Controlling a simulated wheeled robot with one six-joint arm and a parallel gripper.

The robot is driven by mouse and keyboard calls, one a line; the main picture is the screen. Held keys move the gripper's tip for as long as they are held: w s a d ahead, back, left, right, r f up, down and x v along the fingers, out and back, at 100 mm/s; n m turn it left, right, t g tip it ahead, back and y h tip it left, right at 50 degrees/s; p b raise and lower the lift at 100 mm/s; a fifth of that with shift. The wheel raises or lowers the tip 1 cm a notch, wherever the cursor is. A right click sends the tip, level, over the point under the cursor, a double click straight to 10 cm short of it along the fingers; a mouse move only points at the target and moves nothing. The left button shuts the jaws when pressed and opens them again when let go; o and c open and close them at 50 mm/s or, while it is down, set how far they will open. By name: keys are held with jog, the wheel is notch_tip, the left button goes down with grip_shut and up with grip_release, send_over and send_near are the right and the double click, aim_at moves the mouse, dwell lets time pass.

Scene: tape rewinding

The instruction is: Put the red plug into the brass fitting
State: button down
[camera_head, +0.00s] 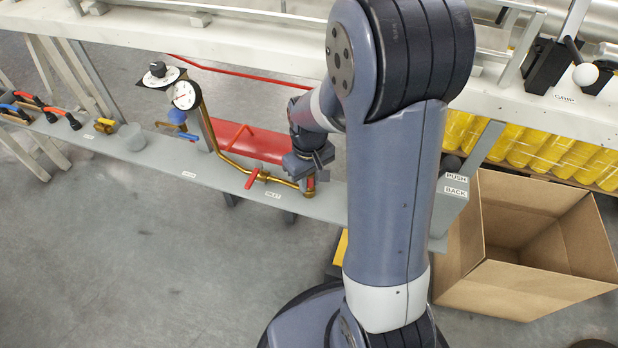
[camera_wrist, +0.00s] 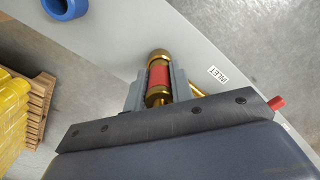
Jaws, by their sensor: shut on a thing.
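The red plug (camera_wrist: 159,76) is between the two fingers of my gripper (camera_wrist: 157,84) in the wrist view, and the gripper is shut on it. A brass ring (camera_wrist: 158,56) shows at its far end and a brass part at its near end. In the head view the red plug (camera_head: 310,183) shows below my gripper (camera_head: 308,163), at the right end of the brass pipe (camera_head: 235,164). The brass fitting (camera_head: 308,192) is there, close under the plug. I cannot tell whether the plug is seated in it.
The grey shelf (camera_head: 330,208) carries a gauge (camera_head: 185,95), a red valve handle (camera_head: 252,178) and an INLET label (camera_wrist: 218,75). A blue ring (camera_wrist: 64,6) lies at the upper left in the wrist view. A cardboard box (camera_head: 510,285) stands at right. Floor in front is partly clear.

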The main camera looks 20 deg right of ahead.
jog(key=c, duration=1.1)
grip_release()
jog(key=shift+c, duration=0.2)
notch_tip(320, 180, up, 11)
jog(key=p, duration=0.3)
jog(key=shift+f, duration=0.1)
jog(key=shift+f+b, duration=1.3)
jog(key=shift+f, duration=3.75)
jog(key=shift+f, duration=0.15)
